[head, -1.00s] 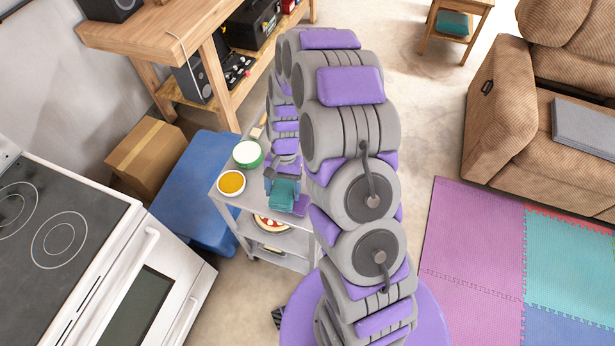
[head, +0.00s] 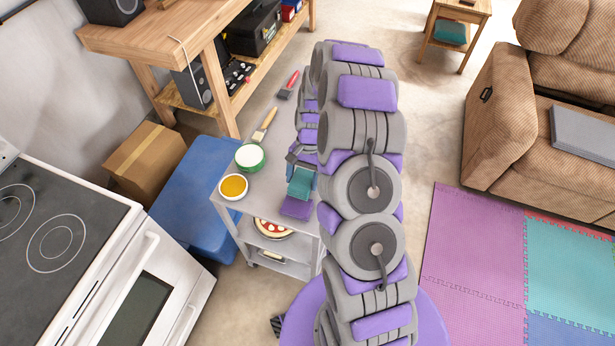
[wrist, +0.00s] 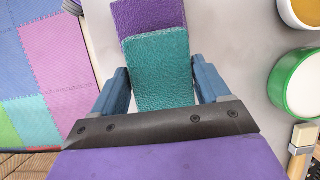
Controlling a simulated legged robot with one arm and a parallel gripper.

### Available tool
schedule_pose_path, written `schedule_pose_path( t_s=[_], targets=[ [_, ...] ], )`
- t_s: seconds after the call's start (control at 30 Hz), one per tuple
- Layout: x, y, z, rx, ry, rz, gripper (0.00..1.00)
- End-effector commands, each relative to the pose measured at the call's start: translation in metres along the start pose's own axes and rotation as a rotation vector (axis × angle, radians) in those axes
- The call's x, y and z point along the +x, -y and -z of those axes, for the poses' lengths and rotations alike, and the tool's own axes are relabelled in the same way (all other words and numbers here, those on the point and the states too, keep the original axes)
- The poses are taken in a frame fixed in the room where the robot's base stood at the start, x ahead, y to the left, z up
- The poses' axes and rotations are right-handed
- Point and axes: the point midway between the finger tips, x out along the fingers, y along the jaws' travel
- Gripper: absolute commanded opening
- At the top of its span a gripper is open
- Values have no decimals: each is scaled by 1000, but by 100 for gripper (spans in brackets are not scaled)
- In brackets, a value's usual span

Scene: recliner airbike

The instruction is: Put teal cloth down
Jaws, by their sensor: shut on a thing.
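The teal cloth (head: 301,182) is a folded textured pad above the top of the grey cart (head: 232,209). My gripper (wrist: 161,72) is shut on it, with a blue finger at each side of the cloth (wrist: 157,68) in the wrist view. A purple cloth (head: 295,208) lies on the cart top near its front edge. In the wrist view, the teal cloth overlaps part of the purple cloth (wrist: 147,14). I cannot tell whether the teal cloth touches the purple cloth or the cart.
A bowl of yellow liquid (head: 233,186), a green-rimmed tub (head: 249,157), a wooden brush (head: 265,126) and a red-handled brush (head: 288,84) are on the cart. A pizza (head: 272,229) sits on a lower shelf. The stove (head: 150,290) stands at left.

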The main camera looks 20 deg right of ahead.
Motion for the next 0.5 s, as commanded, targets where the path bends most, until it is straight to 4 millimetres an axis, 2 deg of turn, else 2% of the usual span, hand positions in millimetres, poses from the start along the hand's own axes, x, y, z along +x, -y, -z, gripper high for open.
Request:
schedule_pose_path(
  t_s=[0.07,0.2,0.37,0.5],
  targets=[
    [-3,-1,17,2,-4,4,42],
    [-8,-4,32,0,2,3,42],
    [-9,-4,38,-1,0,4,42],
    [5,-3,42,-1,2,1,42]
  ],
)
